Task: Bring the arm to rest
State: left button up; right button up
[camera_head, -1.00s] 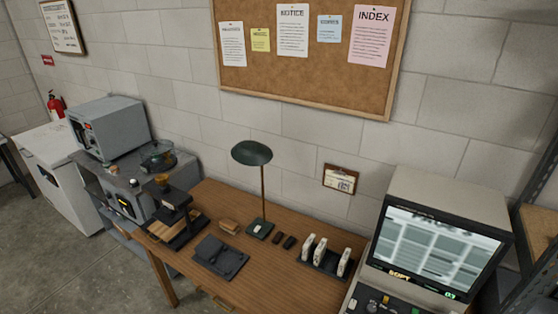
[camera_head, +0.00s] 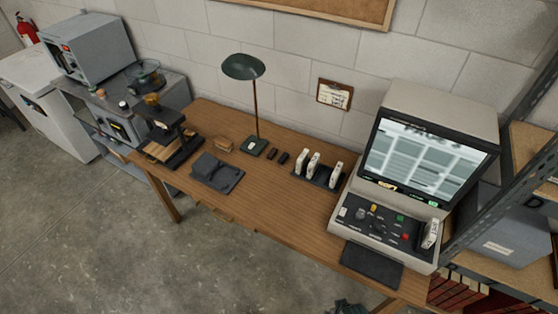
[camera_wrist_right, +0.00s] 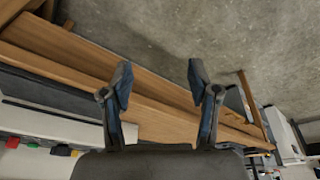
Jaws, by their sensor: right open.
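My right gripper (camera_wrist_right: 160,75) is open in the right wrist view, with its two dark fingers well apart and nothing between them. Behind the fingers lie the wooden edge of the desk (camera_wrist_right: 158,122) and the concrete floor. In the head view a dark shape at the bottom edge, in front of the desk (camera_head: 270,202), may be part of my right gripper, but too little shows to be sure. My left gripper is not in view.
A microfilm reader (camera_head: 345,222) stands at the desk's right end, beside a metal shelf (camera_head: 500,170). A green lamp (camera_head: 244,67), a dark flat device (camera_head: 215,172) and a rack with white items (camera_head: 318,177) stand on the desk. Floor in front is clear.

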jog(key=s+f+g+b, duration=0.1)
jog(key=s+f, duration=0.1)
jog(key=f, duration=0.9)
jog(key=s+f+b, duration=0.1)
jog(key=s+f, duration=0.2)
jog(key=f, duration=0.8)
jog(key=s+d+f+g+b, duration=0.1)
jog(key=s+d+f, duration=0.2)
jog(key=s+f, duration=1.2)
jog(key=shift+s+d, duration=0.15)
jog(key=shift+s, duration=0.35)
jog(key=shift+f, duration=0.1)
